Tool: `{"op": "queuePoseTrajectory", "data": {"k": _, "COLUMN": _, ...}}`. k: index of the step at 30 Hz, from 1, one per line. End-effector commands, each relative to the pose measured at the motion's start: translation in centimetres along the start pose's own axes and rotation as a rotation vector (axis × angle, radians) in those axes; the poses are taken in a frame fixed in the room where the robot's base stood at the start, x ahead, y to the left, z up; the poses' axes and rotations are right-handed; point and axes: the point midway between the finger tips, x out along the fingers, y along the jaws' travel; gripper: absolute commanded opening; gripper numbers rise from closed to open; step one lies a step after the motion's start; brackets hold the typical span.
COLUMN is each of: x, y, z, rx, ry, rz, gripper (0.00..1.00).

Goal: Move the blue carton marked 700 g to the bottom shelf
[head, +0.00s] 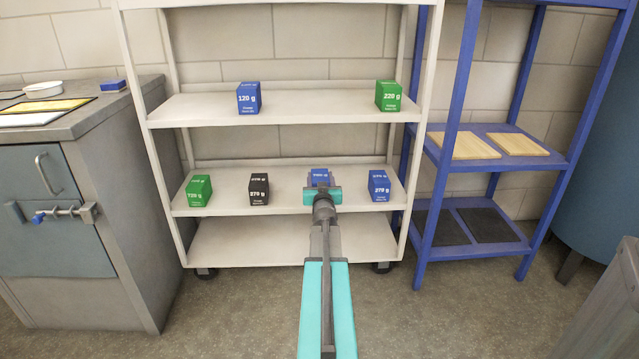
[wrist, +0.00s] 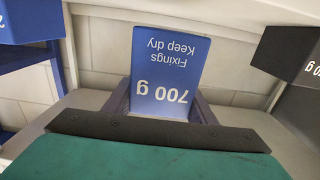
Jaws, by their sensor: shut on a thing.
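The blue carton marked 700 g (wrist: 168,75) appears upside down in the wrist view, between the two fingers of my gripper (wrist: 160,100). In the head view the carton (head: 319,176) shows only its upper part at the middle shelf (head: 285,196) of the white rack. My gripper (head: 321,190) covers its lower front there and is shut on it. I cannot tell whether the carton touches the shelf. The bottom shelf (head: 270,243) of the rack is empty.
On the middle shelf, a green carton (head: 198,190) and a black carton (head: 259,189) stand left, another blue carton (head: 379,186) right. The top shelf holds a blue carton (head: 248,98) and a green one (head: 389,95). A blue rack (head: 440,160) stands right, a grey cabinet (head: 60,230) left.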

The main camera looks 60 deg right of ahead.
Motion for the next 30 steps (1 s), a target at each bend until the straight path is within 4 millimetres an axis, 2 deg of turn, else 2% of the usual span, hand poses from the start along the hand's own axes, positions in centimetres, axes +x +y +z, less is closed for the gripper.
{"op": "queuePoseTrajectory", "data": {"k": 3, "x": 1.5, "y": 0.0, "z": 0.0, "rx": -0.001, "ry": 0.005, "rz": -0.002, "gripper": 0.05}}
{"op": "queuePoseTrajectory", "data": {"k": 13, "x": 4.4, "y": 0.0, "z": 0.2, "rx": -0.001, "ry": 0.005, "rz": -0.001, "gripper": 0.05}}
{"op": "queuePoseTrajectory", "data": {"k": 30, "x": 5.0, "y": 0.0, "z": 0.2, "rx": 0.000, "ry": 0.005, "rz": -0.001, "gripper": 0.05}}
